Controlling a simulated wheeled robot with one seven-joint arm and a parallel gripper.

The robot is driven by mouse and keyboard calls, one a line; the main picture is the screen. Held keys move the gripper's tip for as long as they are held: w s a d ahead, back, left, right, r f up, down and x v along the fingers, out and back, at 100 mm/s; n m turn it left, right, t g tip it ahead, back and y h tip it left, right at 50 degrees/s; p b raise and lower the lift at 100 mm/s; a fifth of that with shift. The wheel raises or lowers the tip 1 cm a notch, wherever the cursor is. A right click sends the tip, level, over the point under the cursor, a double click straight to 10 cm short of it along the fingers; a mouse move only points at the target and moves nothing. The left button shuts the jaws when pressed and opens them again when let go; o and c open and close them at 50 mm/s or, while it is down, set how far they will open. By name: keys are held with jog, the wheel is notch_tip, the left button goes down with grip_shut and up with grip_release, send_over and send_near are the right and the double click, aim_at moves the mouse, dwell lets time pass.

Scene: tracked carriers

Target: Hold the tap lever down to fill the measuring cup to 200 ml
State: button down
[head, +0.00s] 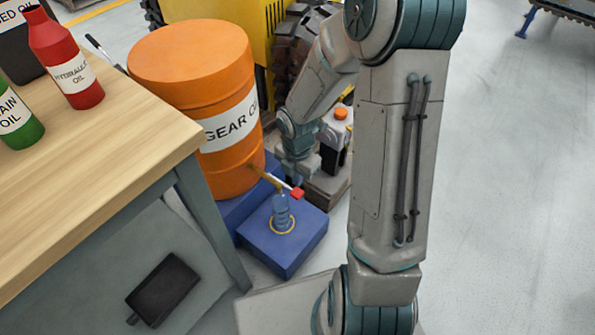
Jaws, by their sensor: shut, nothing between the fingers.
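The orange drum (192,75) labelled "GEAR O…" stands left of my arm. A brass tap (262,175) comes out low on its side. The tap lever has a pale bar and a red end (298,193). The measuring cup (281,209) is small, bluish and see-through, and stands upright under the tap on a blue block. Its marks and liquid level are too small to read. My gripper (294,181) is shut and empty, just above and behind the lever's red end. I cannot tell whether it touches the lever.
The blue block (285,251) has a yellow ring around the cup's foot. A wooden-topped bench (90,160) with a red bottle (68,58) and a green bottle (20,125) is at left. A yellow machine (235,20) stands behind.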

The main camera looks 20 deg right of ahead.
aim_at(297, 192)
jog(key=shift+f+b, duration=1.1)
jog(key=shift+f, duration=1.1)
